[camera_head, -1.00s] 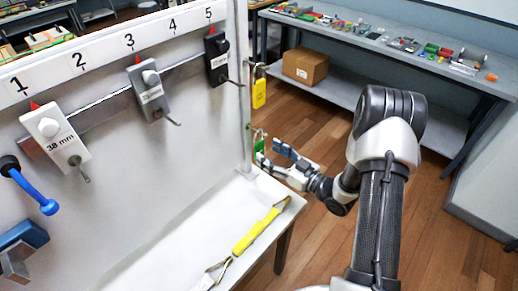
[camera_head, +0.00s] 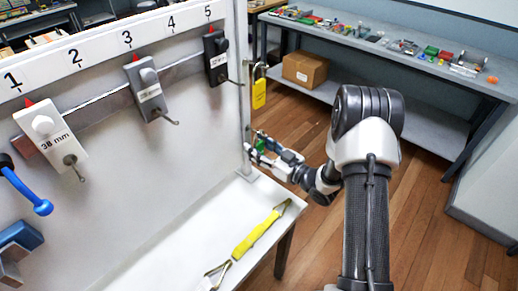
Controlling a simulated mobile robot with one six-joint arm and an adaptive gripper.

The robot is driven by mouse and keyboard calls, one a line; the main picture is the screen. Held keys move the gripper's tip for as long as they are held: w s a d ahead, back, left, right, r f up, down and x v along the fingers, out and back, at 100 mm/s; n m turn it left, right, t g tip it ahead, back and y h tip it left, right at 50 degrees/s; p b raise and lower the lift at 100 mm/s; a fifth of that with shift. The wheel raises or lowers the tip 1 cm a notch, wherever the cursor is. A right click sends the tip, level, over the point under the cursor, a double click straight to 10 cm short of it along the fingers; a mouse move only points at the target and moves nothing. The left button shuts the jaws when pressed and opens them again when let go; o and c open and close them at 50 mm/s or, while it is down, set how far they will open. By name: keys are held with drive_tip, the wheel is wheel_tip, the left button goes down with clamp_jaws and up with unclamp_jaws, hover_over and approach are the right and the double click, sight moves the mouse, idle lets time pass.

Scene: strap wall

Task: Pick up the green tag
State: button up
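The green tag (camera_head: 261,146) is small and hangs from a hook on the post at the right end of the white wall, below a yellow tag. My gripper (camera_head: 259,153) reaches in from the right at the height of the green tag. Its fingers are right at the tag and partly cover it. The fingers look small and overlap the tag, so I cannot tell whether they are closed on it.
The yellow tag (camera_head: 259,93) hangs above on the same post. A yellow strap (camera_head: 258,235) lies on the white ledge (camera_head: 185,238) below. The wall carries numbered boxes with hooks. A shelf table (camera_head: 430,72) with small parts stands behind, with a cardboard box (camera_head: 304,69) beneath.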

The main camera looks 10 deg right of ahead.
drive_tip(key=c, duration=0.7)
drive_tip(key=shift+r, duration=0.15)
drive_tip(key=shift+c, duration=0.2)
drive_tip(key=shift+r, duration=0.25)
wheel_tip(320, 180, up, 3)
drive_tip(key=shift+r+p, duration=0.15)
drive_tip(key=shift+p, duration=0.75)
drive_tip(key=p+v, duration=0.2)
drive_tip(key=v, duration=1.6)
drive_tip(key=shift+f, duration=0.25)
